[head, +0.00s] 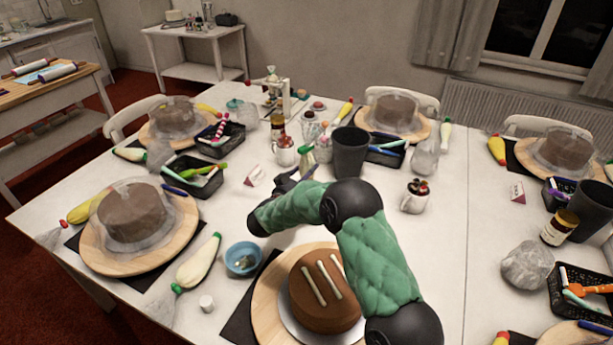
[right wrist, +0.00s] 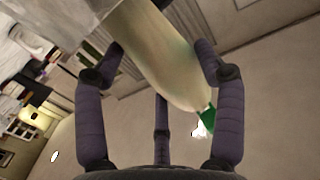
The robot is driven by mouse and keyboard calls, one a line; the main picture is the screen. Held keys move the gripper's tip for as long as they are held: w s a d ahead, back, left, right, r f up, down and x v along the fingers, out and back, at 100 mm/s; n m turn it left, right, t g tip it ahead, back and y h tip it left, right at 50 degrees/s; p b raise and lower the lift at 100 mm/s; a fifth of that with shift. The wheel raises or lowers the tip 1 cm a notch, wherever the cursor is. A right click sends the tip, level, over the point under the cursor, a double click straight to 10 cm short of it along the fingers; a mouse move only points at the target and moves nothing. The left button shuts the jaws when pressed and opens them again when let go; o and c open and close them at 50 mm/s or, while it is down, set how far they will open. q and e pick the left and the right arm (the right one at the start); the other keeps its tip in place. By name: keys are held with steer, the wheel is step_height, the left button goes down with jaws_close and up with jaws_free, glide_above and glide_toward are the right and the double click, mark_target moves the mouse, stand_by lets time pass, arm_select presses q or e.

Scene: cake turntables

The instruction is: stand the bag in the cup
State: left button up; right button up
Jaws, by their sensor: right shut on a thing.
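My right gripper (head: 290,183) is beyond the near cake, at the middle of the table, mostly hidden by my own forearm in the head view. In the right wrist view my right gripper (right wrist: 160,85) is shut on a cream piping bag (right wrist: 165,55) with a green tip (right wrist: 208,118). The bag lies slantwise between the fingers, its upper end cut off by the frame. In the head view, a small pale and green part by the gripper looks like this bag (head: 308,158). A dark cup (head: 350,152) stands upright just right of the gripper, apart from it. My left gripper is out of view.
A frosted cake (head: 325,290) on a board is below my arm. A white jar (head: 415,197) stands right of the cup, another jar (head: 284,152) left of it. A black basket (head: 386,152) is behind. Another piping bag (head: 198,262) lies left, near a blue bowl (head: 242,257).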

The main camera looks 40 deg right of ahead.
steer(key=shift+f, duration=0.45)
steer(key=o, duration=0.8)
steer(key=shift+o, duration=0.3)
steer(key=shift+f, duration=0.15)
steer(key=shift+a, duration=0.1)
steer(key=a, duration=0.1)
steer(key=s+a+r+p, duration=0.1)
steer(key=a, duration=0.1)
steer(key=s+a+p, duration=0.1)
steer(key=a, duration=0.1)
steer(key=shift+r, duration=0.4)
steer(key=shift+r, duration=0.1)
steer(key=s+a+r+p, duration=0.1)
steer(key=a+r+p, duration=0.2)
steer(key=r+p, duration=0.2)
steer(key=shift+s+a+r+p, duration=0.25)
steer(key=shift+a+r+p, duration=0.1)
steer(key=shift+p, duration=0.15)
